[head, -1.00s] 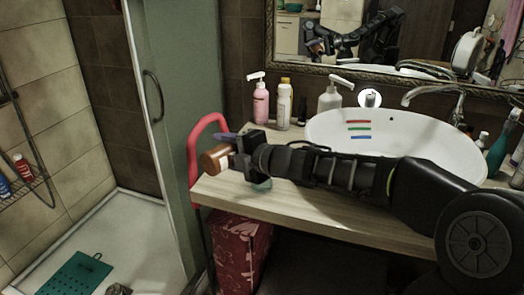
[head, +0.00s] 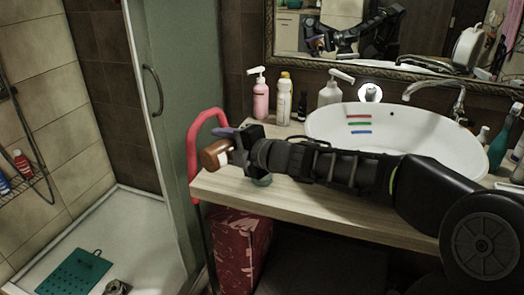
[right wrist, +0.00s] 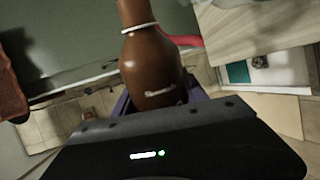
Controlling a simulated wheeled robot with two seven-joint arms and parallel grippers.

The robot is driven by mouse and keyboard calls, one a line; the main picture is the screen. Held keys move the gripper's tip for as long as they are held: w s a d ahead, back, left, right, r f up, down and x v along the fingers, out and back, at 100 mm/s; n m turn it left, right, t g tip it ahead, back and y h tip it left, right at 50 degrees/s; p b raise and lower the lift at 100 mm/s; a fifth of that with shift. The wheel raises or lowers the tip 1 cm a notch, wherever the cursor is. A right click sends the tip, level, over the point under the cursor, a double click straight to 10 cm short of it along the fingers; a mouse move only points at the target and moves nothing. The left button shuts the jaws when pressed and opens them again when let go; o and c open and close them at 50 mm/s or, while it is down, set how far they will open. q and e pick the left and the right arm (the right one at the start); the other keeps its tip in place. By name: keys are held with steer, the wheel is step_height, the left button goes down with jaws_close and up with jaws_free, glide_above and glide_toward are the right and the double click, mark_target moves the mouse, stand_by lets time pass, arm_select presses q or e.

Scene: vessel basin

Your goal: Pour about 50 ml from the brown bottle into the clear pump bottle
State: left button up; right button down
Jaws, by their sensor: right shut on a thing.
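My right gripper (head: 236,145) is shut on the brown bottle (head: 214,153), held out past the left end of the counter's back half. The bottle looks tilted well over in the head view. In the right wrist view the bottle (right wrist: 152,65) stands between the purple fingers (right wrist: 160,103), with a pale ring at its neck. A small clear greenish base (head: 262,180) shows on the counter just below my gripper; the rest is hidden, so I cannot tell if it is the clear pump bottle. A whitish pump bottle (head: 331,91) stands behind the arm. My left gripper is not in view.
A pink pump bottle (head: 261,101) and a white bottle (head: 283,104) stand at the counter's back. The white basin (head: 400,125) is right of them. A red rail (head: 192,155) borders the counter's left end. The counter front (head: 300,197) is bare.

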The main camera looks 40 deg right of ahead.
arm_select(q)
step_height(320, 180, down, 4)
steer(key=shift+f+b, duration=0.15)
steer(key=shift+b, duration=0.7)
arm_select(e)
steer(key=shift+f+n+h, duration=0.4)
steer(key=shift+f+n, duration=0.3)
steer(key=shift+f, duration=0.15)
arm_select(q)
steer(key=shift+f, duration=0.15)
arm_select(e)
steer(key=shift+f, duration=0.15)
